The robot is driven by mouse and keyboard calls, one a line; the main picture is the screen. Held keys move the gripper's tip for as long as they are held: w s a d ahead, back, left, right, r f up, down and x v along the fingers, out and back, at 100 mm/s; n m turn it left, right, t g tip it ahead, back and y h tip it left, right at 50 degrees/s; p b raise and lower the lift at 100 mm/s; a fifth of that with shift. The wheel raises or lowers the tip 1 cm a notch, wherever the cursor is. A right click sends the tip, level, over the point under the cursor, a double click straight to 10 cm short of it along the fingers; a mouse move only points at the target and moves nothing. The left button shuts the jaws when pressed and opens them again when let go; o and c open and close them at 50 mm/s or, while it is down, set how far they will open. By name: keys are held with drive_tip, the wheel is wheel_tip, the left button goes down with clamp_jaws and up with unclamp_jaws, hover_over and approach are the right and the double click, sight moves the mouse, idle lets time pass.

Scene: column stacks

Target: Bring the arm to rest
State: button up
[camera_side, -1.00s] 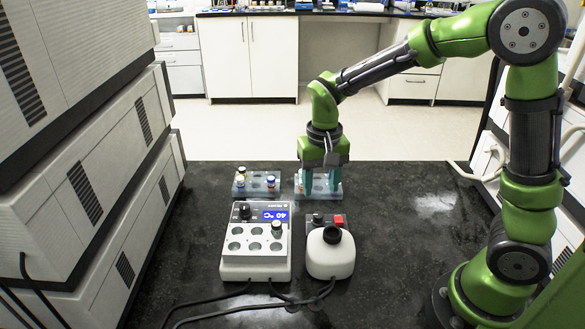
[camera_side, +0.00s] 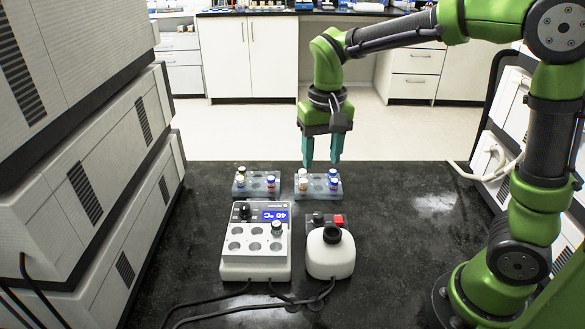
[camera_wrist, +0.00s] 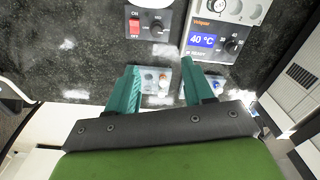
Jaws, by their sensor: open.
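My gripper (camera_side: 322,152) is open and empty. It hangs above the right rack, with its teal fingers pointing down and apart from the vials. In the wrist view the two fingers of my gripper (camera_wrist: 160,88) are spread, with the right rack seen between and below them. The right rack (camera_side: 318,191) is grey-blue and holds several small vials with white, orange and blue labels or caps. My arm reaches in from the right.
A left rack (camera_side: 257,190) also holds a few vials. In front stand a heating block (camera_side: 255,258) reading 40 °C, with one vial in it, and a white vortex mixer (camera_side: 330,255). Grey instrument stacks (camera_side: 90,190) flank the black bench. The bench right of the mixer is clear.

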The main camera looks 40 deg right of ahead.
drive_tip(key=s+r+t+y, duration=0.1)
drive_tip(key=s+r+t, duration=0.1)
drive_tip(key=s, duration=0.4)
drive_tip(key=s+r+n+t, duration=0.1)
drive_tip(key=s+r+t, duration=0.1)
drive_tip(key=s+t, duration=0.2)
drive_tip(key=shift+s+r+n+t+y, duration=0.3)
drive_tip(key=shift+s+r+t+y, duration=0.1)
drive_tip(key=shift+s, duration=1.15)
